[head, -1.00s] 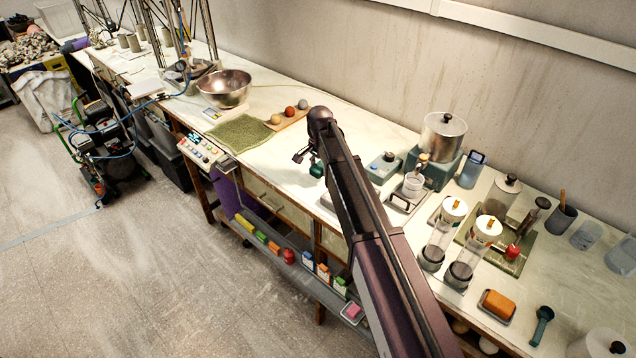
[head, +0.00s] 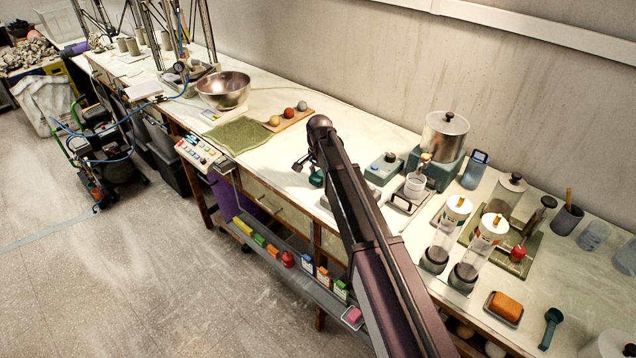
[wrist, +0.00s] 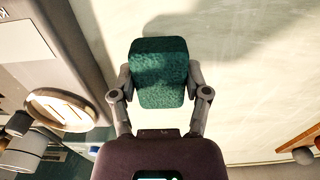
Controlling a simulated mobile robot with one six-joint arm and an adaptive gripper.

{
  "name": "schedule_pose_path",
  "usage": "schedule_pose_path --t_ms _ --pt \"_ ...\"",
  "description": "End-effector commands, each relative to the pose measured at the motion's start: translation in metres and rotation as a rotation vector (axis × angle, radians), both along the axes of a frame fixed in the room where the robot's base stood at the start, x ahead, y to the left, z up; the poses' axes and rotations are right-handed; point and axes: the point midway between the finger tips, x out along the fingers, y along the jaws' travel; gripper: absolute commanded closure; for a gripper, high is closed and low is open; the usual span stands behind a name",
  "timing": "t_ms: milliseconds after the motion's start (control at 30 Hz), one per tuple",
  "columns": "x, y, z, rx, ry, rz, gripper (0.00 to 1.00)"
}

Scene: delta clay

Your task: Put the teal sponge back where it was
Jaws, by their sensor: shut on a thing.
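The teal sponge (wrist: 158,75) is held between the two fingers of my gripper (wrist: 160,82) in the wrist view. A pale bench surface with a dark shadow shows beyond it. In the head view my gripper (head: 308,168) is partly hidden behind my arm, over the bench near its front edge, and a small bit of the teal sponge (head: 317,179) shows. I cannot tell whether the sponge touches the bench.
A green mat (head: 240,134) and a wooden board (head: 290,119) with several balls lie left of my gripper. A teal machine with a metal pot (head: 445,137) stands to the right. An orange sponge (head: 507,306) lies in a dish. The bench (head: 270,158) is clear between mat and gripper.

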Motion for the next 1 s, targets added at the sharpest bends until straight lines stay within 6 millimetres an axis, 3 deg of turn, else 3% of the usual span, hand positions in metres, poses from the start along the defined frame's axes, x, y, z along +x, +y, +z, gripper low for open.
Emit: schedule_pose_path --t_ms 633,667,767,1000 --pt "-0.0001 0.0006 -0.0111 0.000 0.000 0.001 0.77" --pt "-0.0001 0.0006 -0.0109 0.000 0.000 0.001 0.36" --pt "-0.0002 0.0007 -0.0100 0.000 0.000 0.001 0.06" --pt "-0.0002 0.0008 -0.0100 0.000 0.000 0.001 0.05"
